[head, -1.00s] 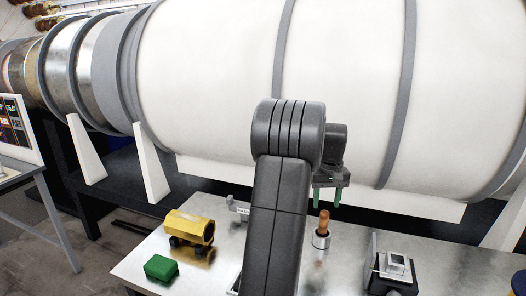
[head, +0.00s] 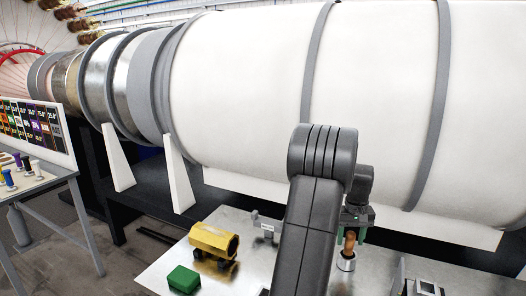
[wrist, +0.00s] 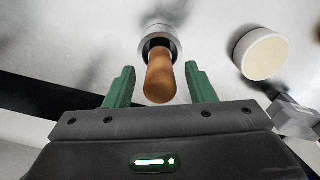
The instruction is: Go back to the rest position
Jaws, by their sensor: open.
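My gripper (head: 352,238) is open over the metal table at the lower right of the head view. An orange-brown wooden handle (head: 349,244) stands upright in a small silver holder (head: 346,263) there. In the wrist view, the green fingers of my gripper (wrist: 161,82) are spread on both sides of the handle (wrist: 158,80), with a gap on each side. The handle's far end sits in the round holder (wrist: 155,36). My arm hides part of the table in the head view.
A yellow wheeled piece (head: 214,241) and a green block (head: 184,279) are on the table (head: 160,275) left of my arm. A cream-topped cylinder (wrist: 264,54) is near the handle. A large white drum (head: 240,90) runs behind; a side table (head: 45,185) stands left.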

